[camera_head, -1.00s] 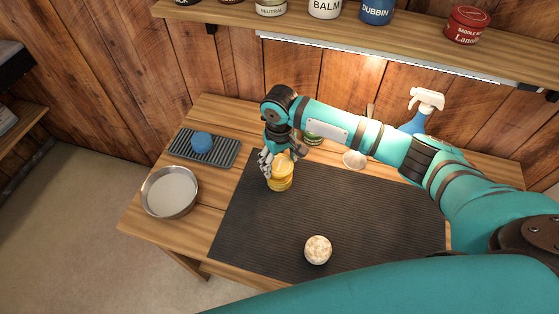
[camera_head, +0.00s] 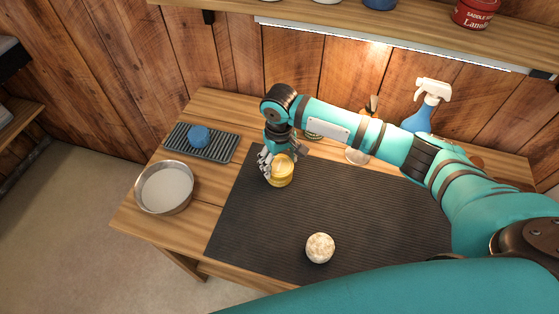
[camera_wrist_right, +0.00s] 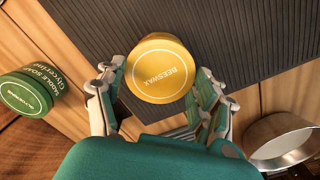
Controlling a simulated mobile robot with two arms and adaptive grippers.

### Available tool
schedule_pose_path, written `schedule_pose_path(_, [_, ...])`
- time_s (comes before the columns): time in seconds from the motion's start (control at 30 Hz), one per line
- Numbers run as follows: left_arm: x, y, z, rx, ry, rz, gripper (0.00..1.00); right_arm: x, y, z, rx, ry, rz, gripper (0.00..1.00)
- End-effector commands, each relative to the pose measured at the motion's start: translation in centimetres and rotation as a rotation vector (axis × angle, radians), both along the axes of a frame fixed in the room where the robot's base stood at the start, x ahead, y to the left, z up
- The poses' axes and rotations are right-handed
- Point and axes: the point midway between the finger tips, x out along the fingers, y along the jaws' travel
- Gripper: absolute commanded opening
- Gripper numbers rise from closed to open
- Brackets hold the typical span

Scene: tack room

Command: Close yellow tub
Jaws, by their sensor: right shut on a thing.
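The yellow tub (camera_head: 281,177) stands on the dark ribbed mat near its far left corner. In the right wrist view its round yellow lid (camera_wrist_right: 160,70) is on top and reads "BEESWAX". My right gripper (camera_head: 272,161) reaches down from above, its fingers on either side of the tub; it is shut on it. Whether the fingers press on the lid or on the body below, I cannot tell. Whether the lid is seated fully is hidden. My left gripper is not in view.
A green saddle soap tin (camera_wrist_right: 28,92) stands close by. A metal bowl (camera_head: 164,188) and a grey tray (camera_head: 221,147) with a blue object (camera_head: 199,137) are left. A spray bottle (camera_head: 427,105) stands behind. A pale speckled round thing (camera_head: 320,248) sits on the mat's bare front part.

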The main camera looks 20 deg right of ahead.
Motion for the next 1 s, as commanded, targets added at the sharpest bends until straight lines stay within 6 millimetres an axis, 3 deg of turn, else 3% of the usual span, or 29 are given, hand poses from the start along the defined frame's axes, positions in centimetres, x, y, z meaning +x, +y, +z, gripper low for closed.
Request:
schedule_pose_path(0.17, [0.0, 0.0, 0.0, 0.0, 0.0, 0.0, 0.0, 0.0, 0.0, 0.0, 0.0, 0.0, 0.0, 0.56])
schedule_pose_path(0.2, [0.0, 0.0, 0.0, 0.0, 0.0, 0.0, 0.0, 0.0, 0.0, 0.0, 0.0, 0.0, 0.0, 0.74])
schedule_pose_path(0.4, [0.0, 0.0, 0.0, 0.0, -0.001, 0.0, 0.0, 0.0, 0.0, 0.0, 0.0, 0.0, 0.0, 0.97])
schedule_pose_path(0.77, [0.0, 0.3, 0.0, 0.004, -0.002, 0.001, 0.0, 0.0, 0.0, 0.7, 0.0, -0.001, 0.0, 0.97])
schedule_pose_path(1.0, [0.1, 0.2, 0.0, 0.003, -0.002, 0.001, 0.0, 0.1, 0.0, 5.2, 0.002, -0.004, 0.001, 0.97])
